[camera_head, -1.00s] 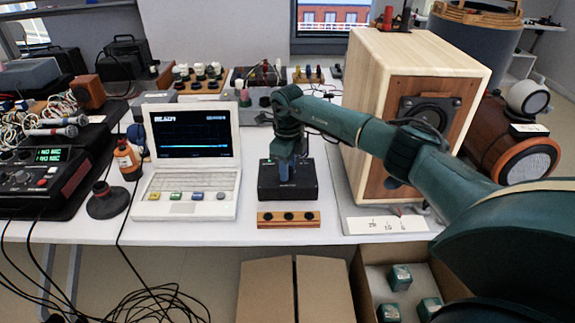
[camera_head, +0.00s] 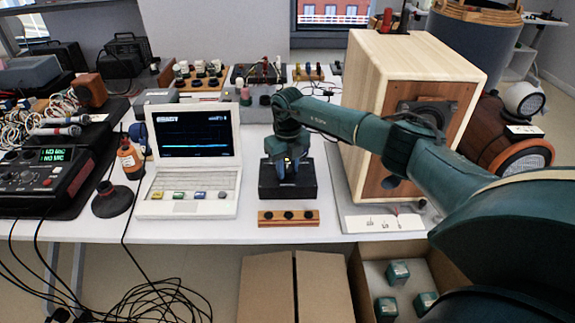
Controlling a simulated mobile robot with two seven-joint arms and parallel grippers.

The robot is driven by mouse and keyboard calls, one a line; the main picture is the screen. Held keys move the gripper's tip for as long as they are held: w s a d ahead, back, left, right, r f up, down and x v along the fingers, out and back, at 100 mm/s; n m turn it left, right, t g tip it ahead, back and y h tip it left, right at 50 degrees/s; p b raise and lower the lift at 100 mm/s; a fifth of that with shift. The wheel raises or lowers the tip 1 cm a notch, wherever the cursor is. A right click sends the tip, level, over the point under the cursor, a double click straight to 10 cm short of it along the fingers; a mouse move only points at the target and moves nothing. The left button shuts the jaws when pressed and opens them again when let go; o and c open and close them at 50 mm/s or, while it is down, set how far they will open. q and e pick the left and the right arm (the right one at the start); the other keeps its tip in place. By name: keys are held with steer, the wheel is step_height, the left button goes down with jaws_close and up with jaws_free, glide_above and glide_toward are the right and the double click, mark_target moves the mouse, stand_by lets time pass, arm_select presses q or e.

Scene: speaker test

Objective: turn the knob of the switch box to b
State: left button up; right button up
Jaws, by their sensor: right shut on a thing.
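The switch box (camera_head: 288,192) is a small black box on the white table, right of the white laptop-like analyser. My right gripper (camera_head: 287,168) points down over the top of the box. Its jaws are shut on the knob, which the fingers hide almost fully. I cannot read the knob's pointer or the position marks. My left gripper is not in view.
A wooden strip with several dark knobs (camera_head: 288,217) lies at the table's front edge. The analyser (camera_head: 189,165) stands to the left and a large wooden speaker cabinet (camera_head: 390,100) to the right.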

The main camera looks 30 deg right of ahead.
mark_target(287, 169)
stand_by(0.4)
steer(key=o, duration=1)
step_height(287, 169, up, 13)
steer(key=shift+r, duration=0.15)
